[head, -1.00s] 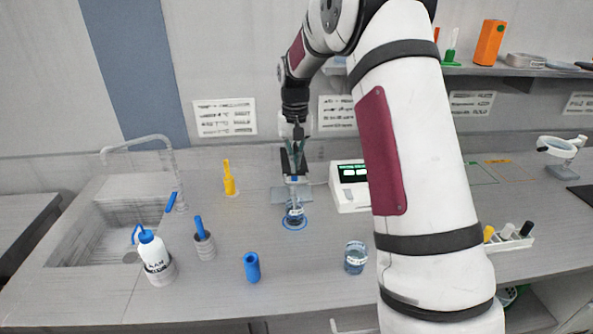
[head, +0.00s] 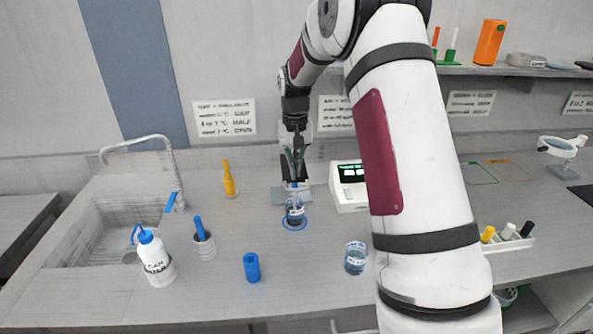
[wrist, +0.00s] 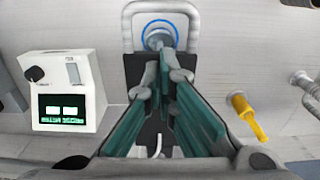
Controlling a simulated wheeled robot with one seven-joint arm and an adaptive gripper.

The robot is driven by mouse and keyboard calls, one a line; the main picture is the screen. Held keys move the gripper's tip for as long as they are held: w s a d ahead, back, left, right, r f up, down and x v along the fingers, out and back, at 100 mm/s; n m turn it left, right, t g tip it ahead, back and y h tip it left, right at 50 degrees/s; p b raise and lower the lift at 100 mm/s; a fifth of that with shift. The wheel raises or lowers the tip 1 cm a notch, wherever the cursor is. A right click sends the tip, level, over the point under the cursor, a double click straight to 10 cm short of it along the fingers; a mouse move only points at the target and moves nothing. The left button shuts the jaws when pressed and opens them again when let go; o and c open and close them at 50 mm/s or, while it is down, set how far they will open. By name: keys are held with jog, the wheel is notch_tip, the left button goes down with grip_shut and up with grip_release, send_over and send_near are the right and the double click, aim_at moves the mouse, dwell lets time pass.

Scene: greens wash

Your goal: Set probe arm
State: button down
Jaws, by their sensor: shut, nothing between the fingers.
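My gripper (head: 294,158) is above a dark upright stand (head: 291,172) at the back middle of the bench, with its fingers pointing down. In the wrist view my gripper (wrist: 164,82) shows two teal fingers over the black part of the stand (wrist: 140,70); they hold nothing. A small labelled beaker (head: 295,214) with dark contents stands inside a blue ring on the bench, just in front of the stand. A small blue-topped piece shows above the beaker. The probe arm is hard to make out, and the fingers partly hide the stand in the wrist view.
A white meter (head: 352,202) with a green display stands right of the stand; it also shows in the wrist view (wrist: 88,75). A yellow holder (head: 229,182), wash bottle (head: 153,252), grey cup (head: 204,246), blue cylinder (head: 252,267) and second beaker (head: 355,259) stand around clear bench.

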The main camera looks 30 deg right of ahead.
jog(key=shift+f, duration=0.4)
jog(key=shift+r, duration=4.05)
